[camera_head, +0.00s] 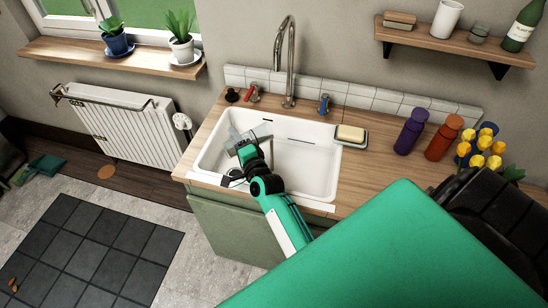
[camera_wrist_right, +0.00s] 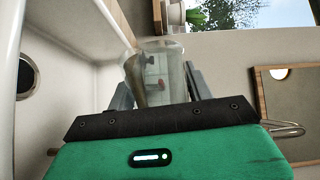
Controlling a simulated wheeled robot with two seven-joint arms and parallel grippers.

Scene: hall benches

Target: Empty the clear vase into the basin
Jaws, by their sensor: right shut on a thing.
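The clear vase (camera_wrist_right: 158,68) is see-through glass and stands out in the right wrist view between the two grey fingers of my right gripper (camera_wrist_right: 160,90). The fingers are shut on its sides. In the head view my right gripper (camera_head: 246,138) is over the white basin (camera_head: 310,168), towards its left half. There the vase is hard to make out against the white, and its tilt cannot be told. A brownish shape shows through the glass; I cannot tell whether it is inside or behind. The basin's wall and a dark round drain fitting (camera_wrist_right: 26,75) show in the wrist view. My left gripper is not in view.
A tall tap (camera_head: 286,60) rises behind the basin. A soap dish (camera_head: 350,136), purple bottle (camera_head: 410,132), orange bottle (camera_head: 443,138) and yellow and blue flowers (camera_head: 480,150) stand on the counter to the right. A shelf (camera_head: 455,48) hangs above.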

